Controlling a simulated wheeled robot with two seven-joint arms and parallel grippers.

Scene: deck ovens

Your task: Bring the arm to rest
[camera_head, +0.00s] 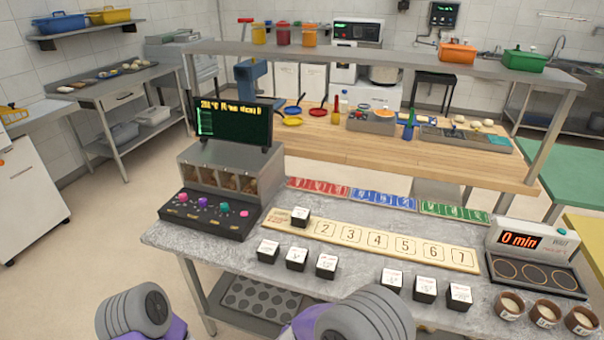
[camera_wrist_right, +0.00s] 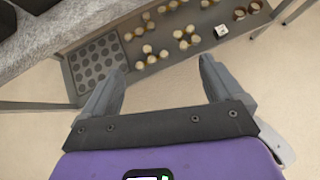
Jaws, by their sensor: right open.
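My right gripper (camera_wrist_right: 160,72) is open in the right wrist view. Nothing shows between its two grey fingers. It hangs over the floor, in front of the grey worktop (camera_head: 215,243), with the lower shelf beyond its fingertips. In the head view, rounded grey and purple parts of my arms show along the bottom edge, in front of the worktop. No gripper shows in the head view, and my left gripper is out of sight.
On the worktop, a numbered board (camera_head: 350,236) bears one white-topped cube; more stand in front. A timer device (camera_head: 530,255) and several cups stand at right, a display unit (camera_head: 235,165) at left. The lower shelf holds a dark muffin tray (camera_wrist_right: 97,62). Open floor lies left.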

